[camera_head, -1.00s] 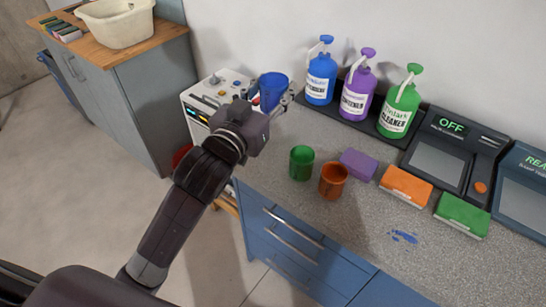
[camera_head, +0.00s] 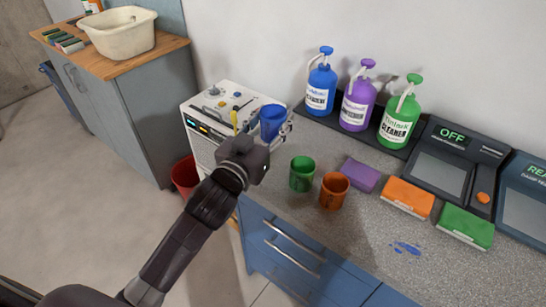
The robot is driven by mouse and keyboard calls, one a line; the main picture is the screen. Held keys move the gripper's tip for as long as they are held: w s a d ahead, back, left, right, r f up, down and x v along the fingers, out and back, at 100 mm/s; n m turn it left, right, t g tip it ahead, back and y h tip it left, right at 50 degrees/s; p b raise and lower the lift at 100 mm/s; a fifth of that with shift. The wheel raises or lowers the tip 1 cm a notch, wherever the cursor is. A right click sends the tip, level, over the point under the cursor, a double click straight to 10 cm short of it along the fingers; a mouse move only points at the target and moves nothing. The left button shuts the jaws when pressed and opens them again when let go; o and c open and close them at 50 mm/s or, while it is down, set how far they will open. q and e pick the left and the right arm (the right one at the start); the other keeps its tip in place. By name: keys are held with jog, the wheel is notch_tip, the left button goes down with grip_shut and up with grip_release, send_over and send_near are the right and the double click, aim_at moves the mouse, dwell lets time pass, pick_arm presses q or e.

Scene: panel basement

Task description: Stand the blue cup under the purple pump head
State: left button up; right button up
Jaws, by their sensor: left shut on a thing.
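The blue cup (camera_head: 272,121) is held, slightly tilted, by my left gripper (camera_head: 281,130), which is shut on it. The cup is in front of the white machine, left of the bottles. The purple pump bottle (camera_head: 355,110) stands on a dark tray (camera_head: 322,122) between the blue bottle (camera_head: 319,92) and the green bottle (camera_head: 397,124). Its purple pump head (camera_head: 367,63) is on top. The cup is left of and nearer than this pump head. My right gripper is not in view.
A green cup (camera_head: 302,174) and an orange cup (camera_head: 333,190) stand on the counter near my left arm. Purple (camera_head: 360,176), orange (camera_head: 407,198) and green (camera_head: 464,227) blocks lie to the right. A blue spill (camera_head: 406,248) marks the counter. A white machine (camera_head: 222,105) stands at left.

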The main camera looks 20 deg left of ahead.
pick_arm(q)
notch_tip(320, 180, down, 7)
jog(key=shift+f+b, duration=0.2)
jog(key=shift+b, duration=0.2)
jog(key=shift+f, duration=1.95)
jog(key=shift+f, duration=0.1)
jog(key=shift+f, duration=0.1)
jog(key=o, duration=1.2)
